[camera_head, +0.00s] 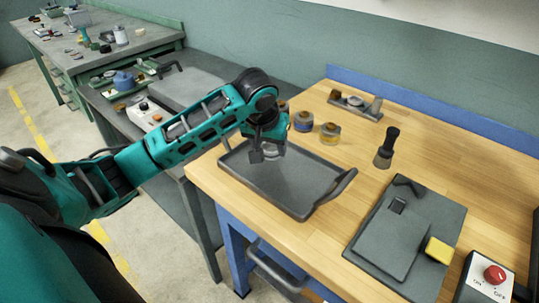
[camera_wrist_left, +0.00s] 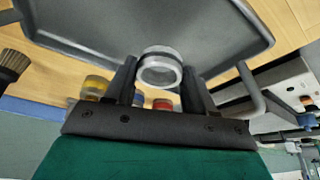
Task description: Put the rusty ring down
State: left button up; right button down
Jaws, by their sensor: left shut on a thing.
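My left gripper (camera_head: 264,153) is over the far-left part of a dark grey tray (camera_head: 305,190) on the wooden bench. In the left wrist view, the left gripper (camera_wrist_left: 160,82) is shut on a ring (camera_wrist_left: 160,52), with one dark finger on either side of it. The ring looks grey and metallic; I cannot make out rust on it. In the head view the ring is a small grey shape (camera_head: 274,150) partly hidden by the gripper. I cannot tell whether it touches the tray. The tray is otherwise empty. My right gripper is not in view.
Small jars (camera_head: 330,134) stand behind the tray, with a brush (camera_head: 384,150) to their right. A grey board (camera_head: 425,215) with a yellow block (camera_head: 438,250) lies right of the tray. A red-button box (camera_head: 490,278) is at lower right. The tray's raised handle (camera_head: 337,187) faces the board.

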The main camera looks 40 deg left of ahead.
aim_at(269, 168)
pick_arm(q)
jog(key=shift+f, duration=1.75)
jog(key=o, duration=1.1)
jog(key=shift+f, duration=0.1)
jog(key=v, duration=1.2)
